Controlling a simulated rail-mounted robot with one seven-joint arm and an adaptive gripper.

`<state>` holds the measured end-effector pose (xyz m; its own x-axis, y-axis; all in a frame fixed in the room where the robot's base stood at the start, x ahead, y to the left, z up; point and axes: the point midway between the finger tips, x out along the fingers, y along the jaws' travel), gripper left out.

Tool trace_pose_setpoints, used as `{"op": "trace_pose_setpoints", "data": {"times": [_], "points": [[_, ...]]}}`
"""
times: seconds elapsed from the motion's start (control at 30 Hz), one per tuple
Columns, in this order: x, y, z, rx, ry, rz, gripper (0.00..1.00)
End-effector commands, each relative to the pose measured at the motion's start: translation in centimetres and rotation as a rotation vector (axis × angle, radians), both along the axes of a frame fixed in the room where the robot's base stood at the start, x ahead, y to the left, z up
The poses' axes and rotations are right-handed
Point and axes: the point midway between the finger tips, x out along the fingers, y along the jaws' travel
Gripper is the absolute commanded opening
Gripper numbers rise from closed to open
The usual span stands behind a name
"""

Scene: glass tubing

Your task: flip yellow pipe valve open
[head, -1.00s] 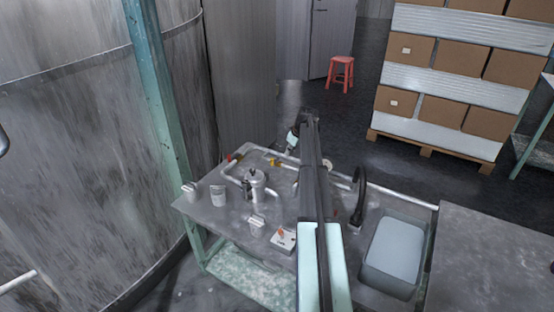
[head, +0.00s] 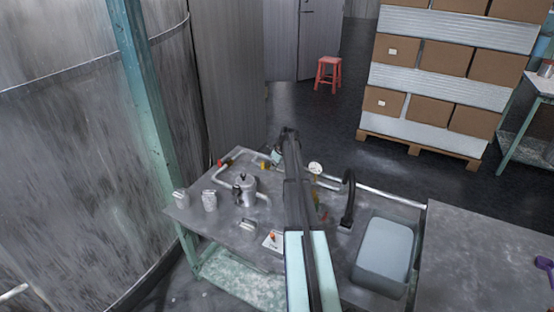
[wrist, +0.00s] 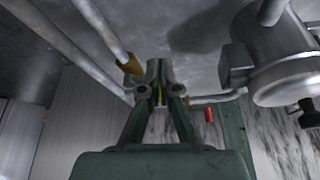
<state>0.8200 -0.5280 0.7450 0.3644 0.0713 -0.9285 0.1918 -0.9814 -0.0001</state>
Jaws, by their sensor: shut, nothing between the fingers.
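The yellow pipe valve (wrist: 130,66) shows in the wrist view as a yellow fitting at the end of a pale pipe, just left of my fingertips. I cannot tell whether they touch. My gripper (wrist: 158,72) is shut and empty, its fingertips together. A strip of yellow (wrist: 158,97) shows between the fingers; I cannot tell what it belongs to. In the head view a small yellow part (head: 265,164) sits on the piping at the back of the table, left of my arm. My gripper's fingertips are not clear there, and my arm hides part of the piping.
A metal pot (head: 244,190) stands left of my arm; its body hangs close at the right in the wrist view (wrist: 275,60). Cups (head: 210,200) stand on the table (head: 222,222). A black faucet (head: 348,200) and sink (head: 385,250) are at right. A red handle (wrist: 209,115) is near the gripper.

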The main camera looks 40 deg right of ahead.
Motion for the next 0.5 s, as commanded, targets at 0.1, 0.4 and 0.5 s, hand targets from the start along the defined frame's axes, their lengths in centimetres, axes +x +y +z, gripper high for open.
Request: {"op": "trace_pose_setpoints", "data": {"times": [0.1,0.4,0.5], "points": [[1.5,0.2,-0.9,0.000,0.000,0.002,0.00],[4.2,0.8,-1.0,0.000,0.000,0.000,0.00],[4.4,0.9,-1.1,0.000,0.000,0.000,0.00]]}}
